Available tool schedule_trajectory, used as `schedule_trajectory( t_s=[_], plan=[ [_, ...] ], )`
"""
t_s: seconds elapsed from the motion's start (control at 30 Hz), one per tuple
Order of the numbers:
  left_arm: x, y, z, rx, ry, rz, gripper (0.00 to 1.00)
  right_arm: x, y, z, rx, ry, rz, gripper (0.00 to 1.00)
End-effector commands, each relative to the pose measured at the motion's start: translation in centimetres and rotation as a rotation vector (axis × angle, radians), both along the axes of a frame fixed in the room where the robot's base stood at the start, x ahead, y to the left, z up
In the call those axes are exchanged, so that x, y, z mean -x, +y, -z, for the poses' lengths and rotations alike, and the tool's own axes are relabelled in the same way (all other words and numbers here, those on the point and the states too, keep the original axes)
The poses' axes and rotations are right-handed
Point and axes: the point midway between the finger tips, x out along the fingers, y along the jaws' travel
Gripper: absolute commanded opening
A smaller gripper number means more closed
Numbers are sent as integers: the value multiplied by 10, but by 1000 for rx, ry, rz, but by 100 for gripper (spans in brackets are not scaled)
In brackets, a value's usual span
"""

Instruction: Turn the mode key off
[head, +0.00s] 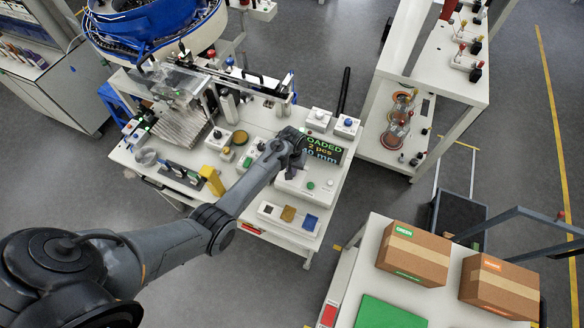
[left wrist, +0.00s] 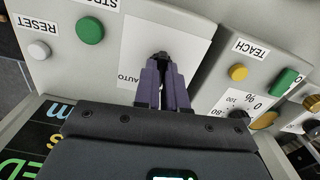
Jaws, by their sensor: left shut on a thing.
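My left gripper (head: 293,166) reaches over the white control panel (head: 318,193) just below the display. In the left wrist view its two purple-grey fingers (left wrist: 162,66) are shut on the small dark mode key (left wrist: 161,56), on a white plate with an AUTO label. Most of the key is hidden by the fingers, so its exact angle cannot be told. My right gripper is in neither view.
In the left wrist view a white RESET button (left wrist: 38,50) and a green button (left wrist: 90,30) sit left of the key. The display (head: 324,149) stands behind the panel.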

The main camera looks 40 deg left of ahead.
Motion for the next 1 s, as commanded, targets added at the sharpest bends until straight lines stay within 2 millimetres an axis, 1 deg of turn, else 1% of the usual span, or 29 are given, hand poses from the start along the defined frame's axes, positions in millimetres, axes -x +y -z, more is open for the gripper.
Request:
schedule_trajectory(
  t_s=[0.03, 0.4, 0.7, 1.0],
  plan=[
    [1, 0, -2, 1, 3, -30, 0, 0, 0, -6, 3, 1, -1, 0],
    [1, 0, -2, 1, 2, -335, 0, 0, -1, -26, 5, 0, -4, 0],
    [1, 0, -1, 1, 2, -556, 0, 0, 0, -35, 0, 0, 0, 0],
    [1, 0, 0, 1, 1, -676, 0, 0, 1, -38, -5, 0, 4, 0]
  ],
)
